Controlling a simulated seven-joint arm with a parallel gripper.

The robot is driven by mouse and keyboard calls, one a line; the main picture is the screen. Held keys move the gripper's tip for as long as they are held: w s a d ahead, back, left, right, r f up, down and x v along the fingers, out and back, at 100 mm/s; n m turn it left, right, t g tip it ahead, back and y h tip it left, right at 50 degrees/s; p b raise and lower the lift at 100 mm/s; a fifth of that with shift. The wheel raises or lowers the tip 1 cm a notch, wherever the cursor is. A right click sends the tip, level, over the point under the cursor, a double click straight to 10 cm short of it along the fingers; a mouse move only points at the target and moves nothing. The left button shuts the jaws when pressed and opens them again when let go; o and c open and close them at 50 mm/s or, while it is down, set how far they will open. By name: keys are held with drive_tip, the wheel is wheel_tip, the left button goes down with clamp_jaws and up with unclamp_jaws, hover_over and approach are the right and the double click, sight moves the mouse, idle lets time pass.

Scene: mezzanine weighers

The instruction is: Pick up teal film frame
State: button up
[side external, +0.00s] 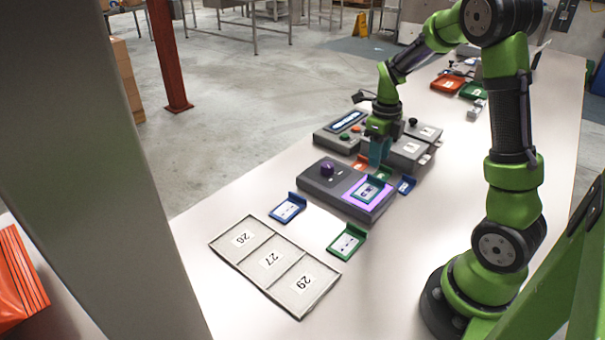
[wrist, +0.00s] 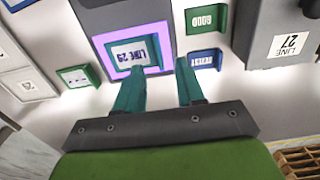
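The teal film frame (side external: 368,190) lies on the lit purple pad of a grey weigher (side external: 335,190), its raised edge toward the back right. In the wrist view the teal frame (wrist: 133,54) carries a label reading LINE 29. My gripper (side external: 378,160) is above and just behind the weigher, fingers pointing down. In the wrist view its two teal fingers (wrist: 162,68) are spread with nothing between them. The left fingertip overlaps the frame's near right corner in the picture; I cannot tell whether it touches.
A blue frame (side external: 288,207) and a green frame (side external: 347,240) lie in front of the weigher. Another blue frame (side external: 407,185) and a GOOD-labelled green frame (wrist: 207,19) lie close behind. More grey units (side external: 410,150) stand behind my gripper. A numbered tray (side external: 244,261) lies at the front.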

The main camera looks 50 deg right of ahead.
sight(377, 178)
drive_tip(key=shift+s+a+f, duration=0.1)
drive_tip(key=shift+s+f, duration=0.05)
drive_tip(key=shift+f, duration=1.45)
drive_tip(key=shift+s+a+f, duration=0.1)
drive_tip(key=shift+f, duration=1.45)
drive_tip(key=shift+c, duration=0.3)
clamp_jaws()
